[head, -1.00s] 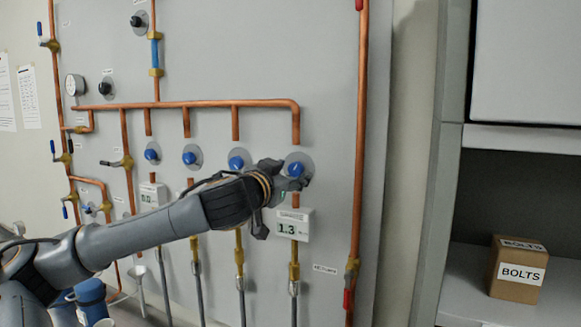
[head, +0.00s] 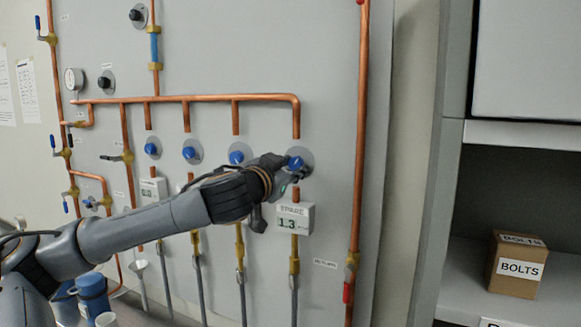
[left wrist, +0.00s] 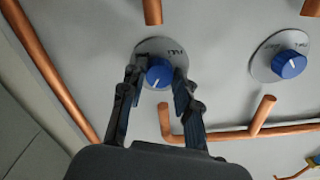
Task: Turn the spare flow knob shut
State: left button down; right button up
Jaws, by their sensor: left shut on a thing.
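The spare flow knob (head: 295,163) is the blue knob at the right end of the row, on a round grey plate above the display labelled SPARE (head: 295,218), which reads 1.3. My left gripper (head: 288,169) is at this knob, partly covering its lower left side. In the left wrist view the knob (left wrist: 159,72) sits between the two dark fingers of my left gripper (left wrist: 158,80), which is shut on it. A white pointer line shows on the knob's face, slanted. Small lettering on the plate is too small to read surely. My right gripper is not in view.
Another blue knob (head: 239,154) is close on the left, partly behind my wrist; it also shows in the left wrist view (left wrist: 289,64). A vertical copper pipe (head: 362,120) runs on the right. A BOLTS box (head: 517,265) stands on a shelf.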

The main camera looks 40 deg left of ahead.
pick_arm(q)
jog(key=m+p, duration=0.1)
jog(key=m, duration=0.3)
jog(key=shift+r+m, duration=0.15)
jog(key=shift+m, duration=0.25)
jog(key=m+p, duration=0.1)
jog(key=m, duration=0.4)
jog(key=shift+m, duration=0.3)
jog(key=m+p, duration=0.1)
jog(key=m, duration=0.4)
jog(key=shift+a+r, duration=0.1)
jog(key=m+p, duration=0.1)
jog(key=m, duration=0.2)
jog(key=shift+m, duration=0.9)
jog(key=c, duration=1)
grip_release()
jog(key=shift+w, duration=0.1)
